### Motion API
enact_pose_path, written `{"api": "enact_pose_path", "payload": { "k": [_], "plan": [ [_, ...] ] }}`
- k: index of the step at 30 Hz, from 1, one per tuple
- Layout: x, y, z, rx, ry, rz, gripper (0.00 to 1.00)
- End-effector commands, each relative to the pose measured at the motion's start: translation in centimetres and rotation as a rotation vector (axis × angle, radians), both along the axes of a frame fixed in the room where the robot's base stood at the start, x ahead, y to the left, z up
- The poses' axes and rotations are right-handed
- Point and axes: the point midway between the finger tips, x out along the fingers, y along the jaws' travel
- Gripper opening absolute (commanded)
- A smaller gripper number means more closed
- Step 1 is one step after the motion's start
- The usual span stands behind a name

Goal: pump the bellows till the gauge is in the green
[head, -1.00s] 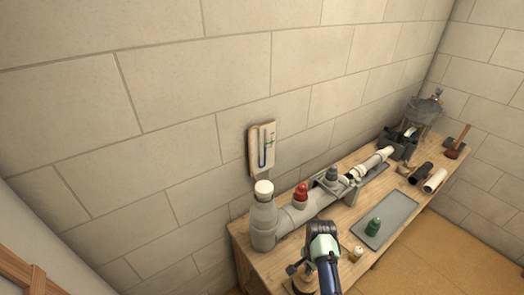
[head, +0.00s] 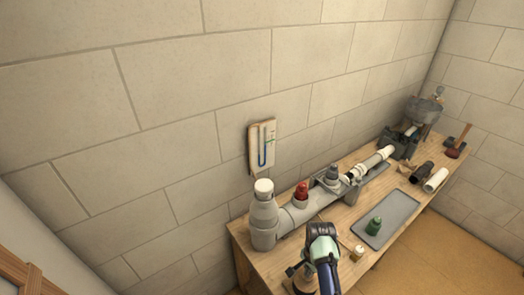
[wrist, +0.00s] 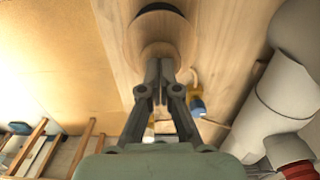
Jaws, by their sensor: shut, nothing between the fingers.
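The gauge (head: 262,146) is a pale wall board with a U-shaped tube holding blue liquid; I cannot make out a green band. The bellows (head: 302,281) stands at the near end of the bench, partly hidden behind my arm. In the wrist view its round wooden top (wrist: 167,50) lies just beyond the fingertips. My gripper (wrist: 160,75) is shut and empty, with its tips at or just over the edge of that top; I cannot tell whether they touch. In the head view my gripper (head: 327,280) points down beside the bellows.
A grey pipe (head: 263,220) with a white cap, a red plug (head: 301,192) and a grey plug run along the wall side. A grey tray (head: 396,220) holds a green plug (head: 374,226). A small bottle (head: 357,252) stands near my arm. Dark and white tubes lie farther right.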

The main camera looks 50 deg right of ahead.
Motion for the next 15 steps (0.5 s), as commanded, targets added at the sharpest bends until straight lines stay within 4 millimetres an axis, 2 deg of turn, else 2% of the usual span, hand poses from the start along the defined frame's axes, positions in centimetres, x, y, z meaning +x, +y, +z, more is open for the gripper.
{"api": "enact_pose_path", "payload": {
  "k": [15],
  "plan": [
    [0.0,0.0,-2.5,0.000,0.000,0.000,0.00]
  ]
}}
